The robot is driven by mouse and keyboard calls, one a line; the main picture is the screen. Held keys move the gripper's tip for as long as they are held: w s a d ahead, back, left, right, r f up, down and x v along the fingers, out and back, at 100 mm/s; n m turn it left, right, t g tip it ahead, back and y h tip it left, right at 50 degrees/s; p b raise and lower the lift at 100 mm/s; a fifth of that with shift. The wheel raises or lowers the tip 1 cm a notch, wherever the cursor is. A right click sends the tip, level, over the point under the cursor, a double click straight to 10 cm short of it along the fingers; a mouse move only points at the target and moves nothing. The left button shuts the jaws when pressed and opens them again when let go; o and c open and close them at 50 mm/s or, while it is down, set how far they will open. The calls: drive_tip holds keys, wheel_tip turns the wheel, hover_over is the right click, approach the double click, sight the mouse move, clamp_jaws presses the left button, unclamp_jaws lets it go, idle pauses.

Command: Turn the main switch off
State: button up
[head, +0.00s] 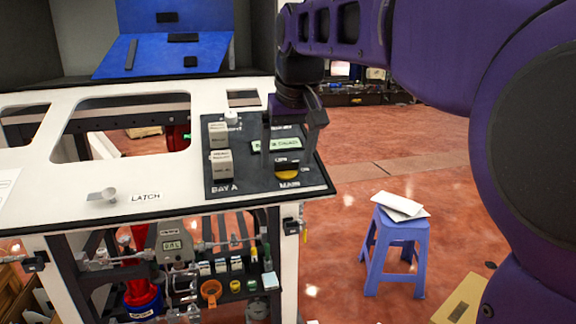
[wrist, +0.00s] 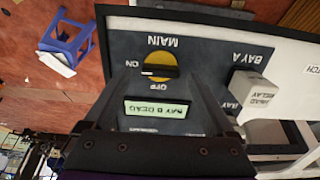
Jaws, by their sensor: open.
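The main switch is a yellow round knob (head: 288,175) with a black bar handle, near the front right of the dark control panel (head: 240,182). It also shows upside down in the wrist view (wrist: 160,72). There its bar lies crosswise, with one end toward the ON label (wrist: 132,64); the OFF label (wrist: 158,87) is beside the knob. A lit display (wrist: 163,116) behind the switch seems to read "BAY B DEAD". My gripper (head: 290,158) is open and points down over the panel. Its fingers, also in the wrist view (wrist: 157,84), stand apart on either side of the switch area, holding nothing.
Two pale relay blocks, one marked BAY A (head: 221,164), stand on the panel's left side. A latch handle (head: 101,195) is on the white counter (head: 150,178). A blue stool (head: 398,245) with papers stands on the floor at right.

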drive_tip(key=shift+f, duration=0.2)
drive_tip(key=c, duration=1.4)
